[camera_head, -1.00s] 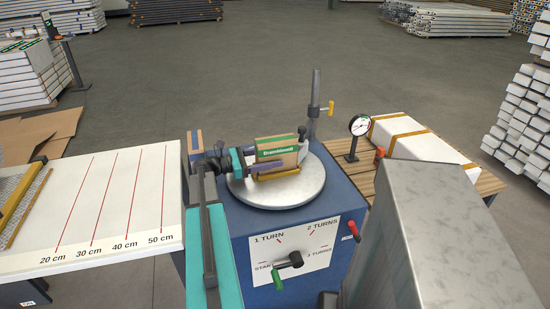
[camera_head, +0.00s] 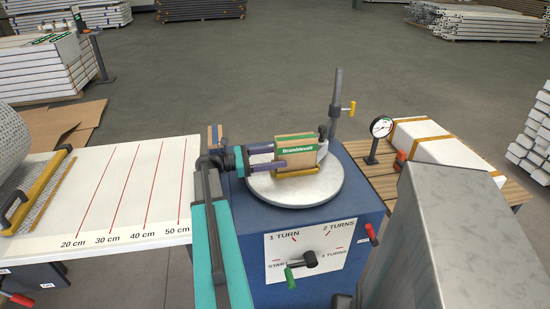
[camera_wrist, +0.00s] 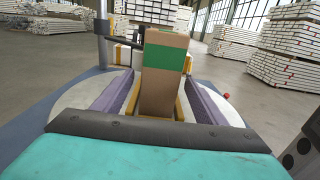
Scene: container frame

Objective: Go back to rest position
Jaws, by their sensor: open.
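My gripper (camera_head: 268,156) is open at the left side of the round turntable (camera_head: 325,193). Its two purple fingers lie on either side of a cardboard box (camera_head: 296,150) with a green label, and point toward it. In the wrist view the box (camera_wrist: 163,75) stands upright between the open fingers (camera_wrist: 165,95), with gaps showing on both sides. The box stands in a yellow holder (camera_head: 299,173) on the turntable. My teal arm reaches in from the front left.
A post with a yellow lever (camera_head: 349,108) stands behind. A marked white table (camera_head: 100,225) is at left. A gauge (camera_head: 381,127) and white package (camera_head: 425,140) are at right.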

